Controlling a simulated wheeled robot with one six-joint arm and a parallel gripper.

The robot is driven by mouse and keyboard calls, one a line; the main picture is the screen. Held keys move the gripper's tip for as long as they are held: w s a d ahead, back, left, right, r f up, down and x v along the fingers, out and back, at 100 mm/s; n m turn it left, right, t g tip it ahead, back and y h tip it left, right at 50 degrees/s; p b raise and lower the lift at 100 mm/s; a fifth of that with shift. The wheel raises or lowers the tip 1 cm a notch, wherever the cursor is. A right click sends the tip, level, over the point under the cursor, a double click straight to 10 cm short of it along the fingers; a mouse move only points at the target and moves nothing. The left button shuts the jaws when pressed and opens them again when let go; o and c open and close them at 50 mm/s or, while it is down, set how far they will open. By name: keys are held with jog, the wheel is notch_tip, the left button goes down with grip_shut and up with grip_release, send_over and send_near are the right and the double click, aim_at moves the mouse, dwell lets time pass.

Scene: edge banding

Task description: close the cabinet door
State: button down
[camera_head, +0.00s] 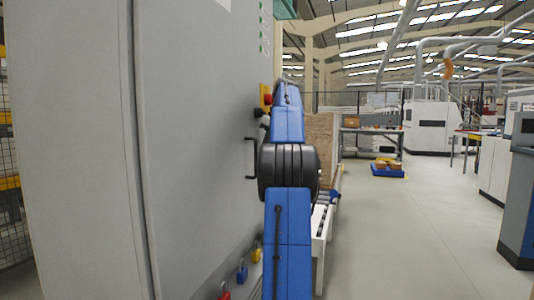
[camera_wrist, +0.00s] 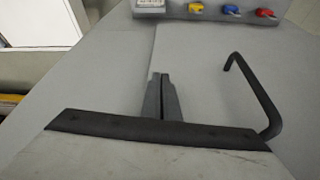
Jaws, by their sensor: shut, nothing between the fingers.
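The grey cabinet door (camera_head: 195,130) fills much of the left of the head view, with a black bar handle (camera_head: 250,158) near its right side. In the wrist view the door face (camera_wrist: 215,60) shows with the handle (camera_wrist: 262,100) to the right of my gripper (camera_wrist: 160,76). My gripper is shut and empty, its fingertips near a thin seam in the grey panels; I cannot tell whether they touch. The handle is apart from the fingers. In the head view my blue arm hides the gripper. I cannot tell whether the door is fully closed.
Red, blue and yellow padlocks (camera_head: 242,272) hang low on the cabinet, also seen in the wrist view (camera_wrist: 231,10). A red emergency button (camera_head: 267,99) is beside my arm. A roller conveyor (camera_head: 320,225) stands behind it. The floor (camera_head: 420,230) to the right is open.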

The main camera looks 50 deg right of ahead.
jog(key=shift+w+a+r, duration=0.15)
jog(key=shift+w+a, duration=0.1)
jog(key=shift+w, duration=0.4)
jog(key=shift+r, duration=0.2)
jog(key=s+v, duration=0.1)
jog(key=v, duration=0.6)
jog(key=shift+d, duration=0.2)
jog(key=shift+s, duration=0.25)
